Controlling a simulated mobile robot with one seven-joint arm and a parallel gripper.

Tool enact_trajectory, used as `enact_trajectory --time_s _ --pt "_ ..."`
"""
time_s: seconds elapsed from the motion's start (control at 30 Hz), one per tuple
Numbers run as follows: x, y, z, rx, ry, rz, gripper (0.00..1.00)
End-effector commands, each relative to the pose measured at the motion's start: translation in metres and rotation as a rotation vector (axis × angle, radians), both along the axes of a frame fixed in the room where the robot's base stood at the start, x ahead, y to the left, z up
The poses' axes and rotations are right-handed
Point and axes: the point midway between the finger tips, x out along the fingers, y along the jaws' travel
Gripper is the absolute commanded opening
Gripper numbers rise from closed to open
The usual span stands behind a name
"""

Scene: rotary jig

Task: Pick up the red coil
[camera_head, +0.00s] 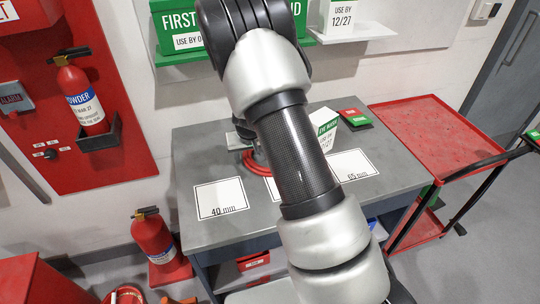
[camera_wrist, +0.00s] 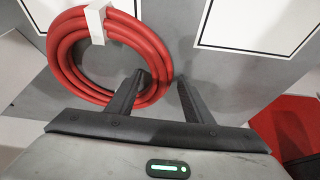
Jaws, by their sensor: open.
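The red coil (camera_wrist: 62,58) is a ring of several hose turns, with a white band (camera_wrist: 96,22) around its top. In the wrist view it lies on the grey table at upper left. In the head view the coil (camera_head: 253,164) shows only partly, behind my arm. My gripper (camera_wrist: 160,80) is open, with one finger over the coil's inner right edge and the other just outside its right side. The right part of the coil shows between the fingers. I cannot tell how far above the table the fingertips are.
The grey table (camera_head: 195,156) bears white outlined cards, including one marked 40 mm (camera_head: 221,199) and one marked 65 mm (camera_head: 352,165). A white and green box (camera_head: 326,130) stands near the back. A red trolley (camera_head: 425,135) is at right. A fire extinguisher (camera_head: 153,238) stands at left.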

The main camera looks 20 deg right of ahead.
Motion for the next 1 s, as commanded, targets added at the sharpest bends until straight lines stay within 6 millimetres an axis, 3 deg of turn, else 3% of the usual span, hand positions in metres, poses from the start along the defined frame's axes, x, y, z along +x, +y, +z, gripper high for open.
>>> enact_trajectory --time_s 0.03,0.3,0.73,1.0 --pt "0.000 0.000 0.000 0.000 0.000 0.000 0.45" --pt "0.000 0.000 0.000 0.000 0.000 0.000 0.00" --pt "0.002 0.000 0.008 -0.002 -0.006 0.001 0.00" --pt "0.002 0.000 0.055 -0.001 -0.008 0.002 0.00"
